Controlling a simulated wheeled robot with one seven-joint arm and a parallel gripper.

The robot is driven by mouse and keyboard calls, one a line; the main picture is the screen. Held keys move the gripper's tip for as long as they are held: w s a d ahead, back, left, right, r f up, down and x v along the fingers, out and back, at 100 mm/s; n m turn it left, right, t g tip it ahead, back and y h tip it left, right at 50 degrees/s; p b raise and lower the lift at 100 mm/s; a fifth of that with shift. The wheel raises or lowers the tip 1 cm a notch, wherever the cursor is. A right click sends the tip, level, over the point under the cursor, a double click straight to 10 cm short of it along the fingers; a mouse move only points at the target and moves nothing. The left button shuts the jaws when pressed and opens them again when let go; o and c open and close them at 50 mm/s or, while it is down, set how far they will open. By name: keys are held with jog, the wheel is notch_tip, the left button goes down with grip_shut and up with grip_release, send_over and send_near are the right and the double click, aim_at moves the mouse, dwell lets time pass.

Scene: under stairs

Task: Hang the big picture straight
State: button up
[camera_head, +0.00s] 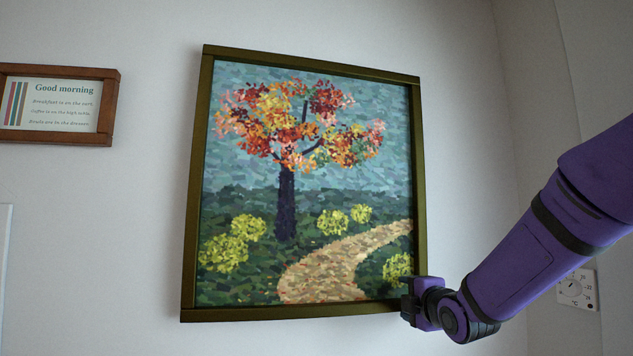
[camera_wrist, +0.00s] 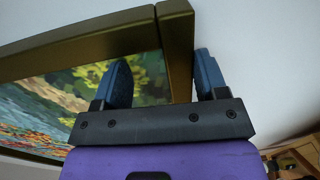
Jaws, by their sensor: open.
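The big picture (camera_head: 308,190), an autumn tree beside a path in an olive-gold frame, hangs on the white wall in the middle of the head view. Its top edge slopes down to the right and its bottom edge slightly up; with this slanted viewpoint I cannot tell its exact tilt. My gripper (camera_head: 405,297) is at its lower right corner. In the wrist view my open gripper (camera_wrist: 162,62) has one finger over the painted face and the other outside the frame (camera_wrist: 178,50), with a frame bar between them. Whether either finger touches is unclear.
A small wooden-framed "Good morning" sign (camera_head: 62,105) hangs to the left, apart from the big picture. A wall corner lies to the right. The wall between sign and picture is bare.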

jog(key=shift+o, duration=0.2)
jog(key=shift+t+y, duration=0.4)
jog(key=r, duration=0.1)
jog(key=a+r, duration=0.1)
jog(key=r, duration=0.2)
jog(key=shift+w+a, duration=0.25)
jog(key=shift+w, duration=0.1)
jog(key=shift+o, duration=0.2)
jog(key=shift+s+f, duration=0.1)
jog(key=shift+s+d, duration=0.1)
jog(key=shift+s, duration=0.1)
jog(key=shift+f+v, duration=0.15)
jog(key=shift+v, duration=1.85)
jog(key=shift+f+v, duration=0.2)
jog(key=shift+v, duration=1.8)
jog(key=s+d+f+m+g+h, duration=0.1)
jog(key=s+d+f+m+g, duration=0.1)
jog(key=s+m, duration=0.4)
jog(key=s+d+f+m+g+h, duration=0.1)
jog(key=s+f+m+g, duration=0.3)
jog(key=s, duration=1)
jog(key=s+d+f+m+g+h, duration=0.1)
jog(key=s+d+f+m+g, duration=0.2)
jog(key=s+m+g, duration=0.3)
jog(key=shift+s+m+h, duration=0.4)
jog(key=shift+s+m, duration=1.6)
